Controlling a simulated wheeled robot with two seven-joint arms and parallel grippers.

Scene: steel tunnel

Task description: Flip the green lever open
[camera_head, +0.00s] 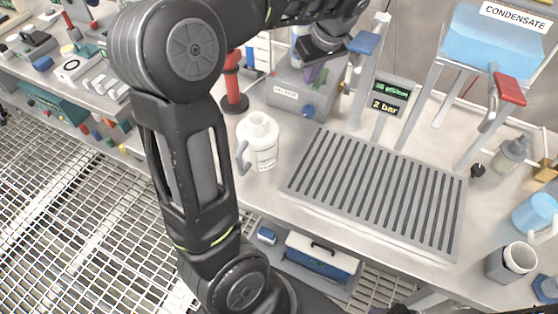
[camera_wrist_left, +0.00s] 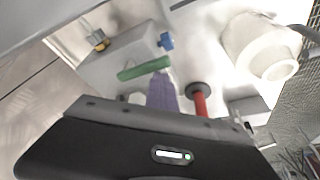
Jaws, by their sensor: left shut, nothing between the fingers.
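The green lever (camera_wrist_left: 140,70) shows in the left wrist view as a short bar at the near edge of a grey box (camera_wrist_left: 118,55). In the head view the labelled grey box (camera_head: 285,96) stands behind the white jug, and only a small trace of green shows by my gripper. My left gripper (camera_head: 314,76) is over the box, its purple fingers pointing down, shut and empty. In the left wrist view the purple fingers (camera_wrist_left: 163,90) end right beside the lever's right end; I cannot tell whether they touch. My right gripper is not clearly in view.
A white jug (camera_head: 262,143) stands in front of the box. A red post (camera_head: 232,85) is to its left and a blue knob (camera_head: 308,112) on its front. A slotted grate (camera_head: 375,190), a display (camera_head: 389,97) and a red-handled valve (camera_head: 508,90) are to the right.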

